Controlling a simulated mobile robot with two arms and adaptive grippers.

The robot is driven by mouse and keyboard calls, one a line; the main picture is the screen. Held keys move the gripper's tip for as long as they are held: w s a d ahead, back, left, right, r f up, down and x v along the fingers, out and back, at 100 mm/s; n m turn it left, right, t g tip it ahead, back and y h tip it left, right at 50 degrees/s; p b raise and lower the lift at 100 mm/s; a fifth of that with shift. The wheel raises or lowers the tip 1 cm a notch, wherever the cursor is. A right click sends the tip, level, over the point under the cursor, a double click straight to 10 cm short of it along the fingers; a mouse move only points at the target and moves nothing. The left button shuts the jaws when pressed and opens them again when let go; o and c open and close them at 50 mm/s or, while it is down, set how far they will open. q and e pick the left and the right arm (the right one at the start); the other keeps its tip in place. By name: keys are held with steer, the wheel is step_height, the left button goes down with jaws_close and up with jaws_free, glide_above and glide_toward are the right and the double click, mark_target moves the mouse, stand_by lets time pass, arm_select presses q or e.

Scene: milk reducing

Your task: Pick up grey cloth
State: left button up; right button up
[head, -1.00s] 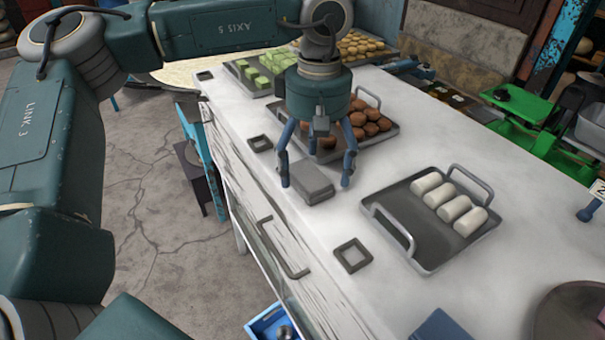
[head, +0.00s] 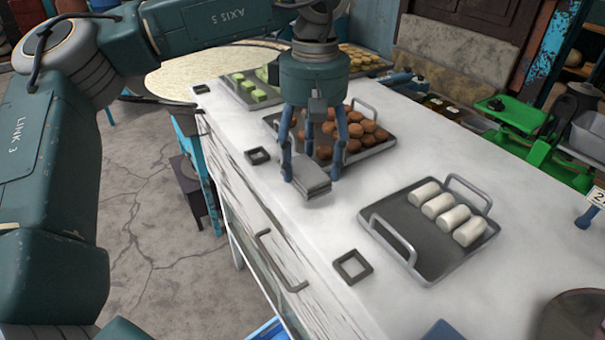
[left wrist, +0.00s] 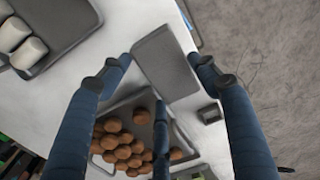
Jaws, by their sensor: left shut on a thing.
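The grey cloth (head: 309,176) is a folded, flat rectangular pad near the left edge of the white counter. My left gripper (head: 312,170) points down with its fingers on either side of the cloth and is shut on it. In the left wrist view the cloth (left wrist: 165,62) sits between the two fingertips (left wrist: 158,72). It looks slightly tilted and just above the counter; the exact gap is hard to tell. My right gripper is not in view.
A tray of brown balls (head: 384,148) stands right behind the gripper. A tray with white rolls (head: 408,237) is to the right. Green pieces (head: 248,90) and yellow pieces lie on trays farther back. Small square frames (head: 352,266) lie near the counter's left edge.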

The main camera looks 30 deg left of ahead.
arm_select(q)
step_height(320, 180, up, 7)
steer(key=shift+d+r+b, duration=0.1)
steer(key=shift+r+b, duration=0.1)
steer(key=shift+b, duration=0.25)
step_height(320, 180, up, 7)
steer(key=p, duration=0.2)
glide_above(312, 167)
steer(key=shift+r, duration=0.8)
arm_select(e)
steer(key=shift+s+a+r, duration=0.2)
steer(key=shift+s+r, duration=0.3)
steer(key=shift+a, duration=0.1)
